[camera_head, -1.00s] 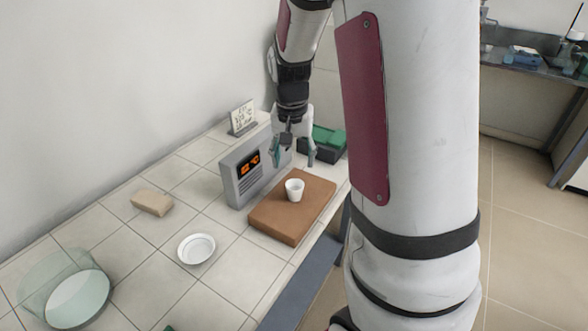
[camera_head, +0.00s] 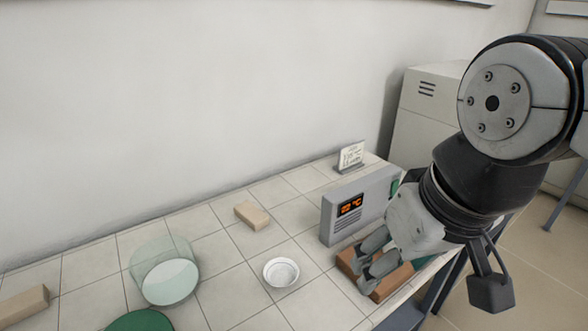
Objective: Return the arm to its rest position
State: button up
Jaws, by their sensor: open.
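My gripper (camera_head: 361,272) is at the right of the view, at the end of my bent arm. It is open, with its two grey fingers pointing down and left, and nothing shows between them. It appears in front of the brown board (camera_head: 396,281) and hides much of it. The small white cup seen earlier on the board is not visible now.
A grey controller box (camera_head: 331,222) with an orange display stands behind the gripper. A sign (camera_head: 350,155), a tan block (camera_head: 252,215), a white dish (camera_head: 281,270), a glass cylinder (camera_head: 150,268) and a green object (camera_head: 140,321) are on the tiled bench (camera_head: 232,293).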

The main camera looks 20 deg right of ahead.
jog(key=shift+s+a, duration=0.15)
jog(key=shift+s, duration=0.3)
notch_tip(320, 180, up, 2)
jog(key=shift+r+t+p, duration=0.25)
jog(key=shift+t+p, duration=0.05)
jog(key=shift+p, duration=0.7)
